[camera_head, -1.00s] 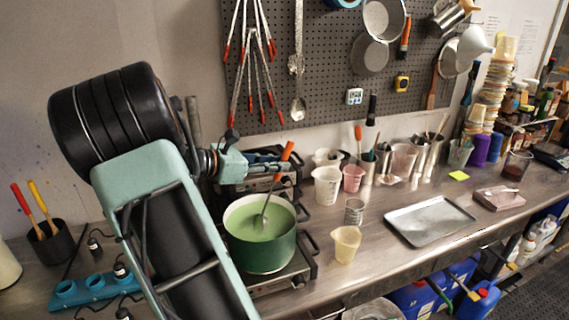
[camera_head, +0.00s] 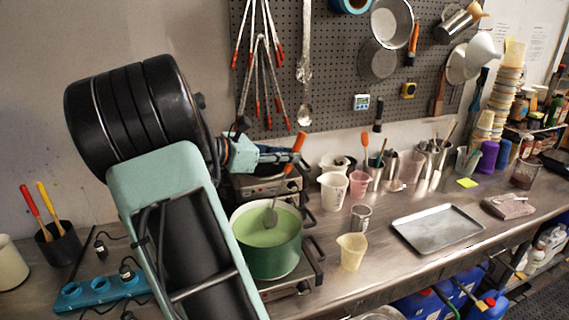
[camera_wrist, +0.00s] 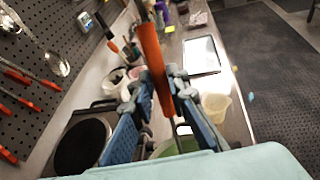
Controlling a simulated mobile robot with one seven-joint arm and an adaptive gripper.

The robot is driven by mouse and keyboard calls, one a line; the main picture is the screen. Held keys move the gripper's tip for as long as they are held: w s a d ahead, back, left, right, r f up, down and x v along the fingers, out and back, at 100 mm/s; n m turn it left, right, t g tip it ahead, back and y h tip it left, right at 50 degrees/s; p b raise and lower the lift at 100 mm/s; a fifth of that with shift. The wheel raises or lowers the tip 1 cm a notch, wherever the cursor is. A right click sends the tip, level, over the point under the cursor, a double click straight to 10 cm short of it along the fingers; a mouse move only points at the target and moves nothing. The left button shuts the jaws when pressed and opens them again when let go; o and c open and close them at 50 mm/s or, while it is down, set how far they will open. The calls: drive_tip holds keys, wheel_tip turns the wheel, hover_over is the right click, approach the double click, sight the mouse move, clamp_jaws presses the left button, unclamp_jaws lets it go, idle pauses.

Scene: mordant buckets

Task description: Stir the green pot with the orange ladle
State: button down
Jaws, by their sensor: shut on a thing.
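The green pot (camera_head: 268,262) stands on a hot plate in the head view, holding pale green liquid. The orange ladle (camera_head: 294,154) leans in it, its metal lower end dipping into the liquid near the back of the pot. My gripper (camera_head: 297,160) is above the pot's back side, shut on the ladle's orange handle. In the wrist view the handle (camera_wrist: 155,62) runs between the two blue fingers of my gripper (camera_wrist: 160,98). The pot's rim (camera_wrist: 176,147) shows partly below them, mostly hidden.
A clear yellowish beaker (camera_head: 351,252) and a metal cup (camera_head: 361,217) stand right of the pot. White (camera_head: 333,190) and pink (camera_head: 358,183) cups stand behind. A metal tray (camera_head: 438,229) lies farther right. A second, bare burner (camera_wrist: 82,146) is at the wrist view's left.

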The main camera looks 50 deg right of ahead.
sight(298, 137)
drive_tip(key=shift+s+d+r, duration=0.15)
drive_tip(key=shift+d+r, duration=0.15)
drive_tip(key=shift+r, duration=0.45)
drive_tip(key=shift+s+d+r, duration=0.15)
drive_tip(key=shift+d+r, duration=0.1)
drive_tip(key=shift+r, duration=0.55)
drive_tip(key=shift+s+d+r, duration=0.15)
drive_tip(key=shift+d+r, duration=0.15)
drive_tip(key=shift+r, duration=0.45)
wheel_tip(298, 137, up, 11)
